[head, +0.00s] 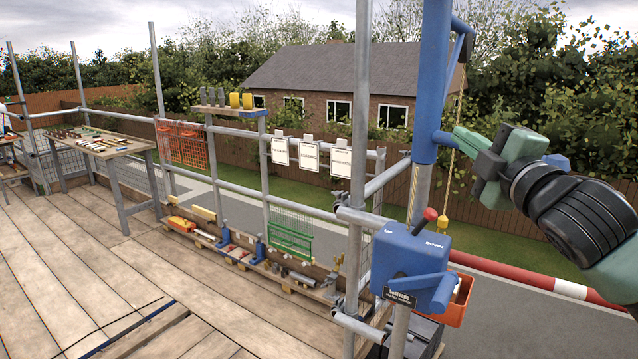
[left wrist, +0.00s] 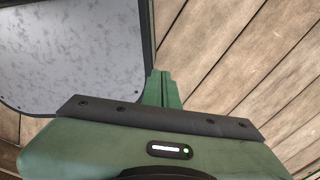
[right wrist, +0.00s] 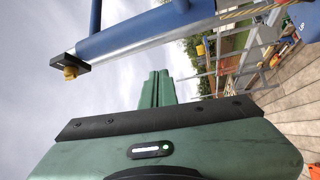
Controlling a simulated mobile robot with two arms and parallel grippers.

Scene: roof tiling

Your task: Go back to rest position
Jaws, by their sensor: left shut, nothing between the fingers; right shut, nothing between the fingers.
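My right gripper (head: 470,143) is raised at the right of the head view, its green fingers pointing left towards the blue hoist post (head: 432,85). In the right wrist view its fingers (right wrist: 157,88) are together with nothing between them. My left gripper is not in the head view. In the left wrist view its green fingers (left wrist: 161,88) are together and empty, above wooden planks (left wrist: 235,55). A grey speckled panel with a dark rim (left wrist: 75,50) lies to the left of those fingers.
A blue winch box (head: 410,262) with a red-knobbed handle sits on the post, near an orange bucket (head: 459,300). Guard rails (head: 290,203) line the scaffold edge. A workbench with tools (head: 105,143) stands at the left. Deck boards (head: 75,260) are mostly clear.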

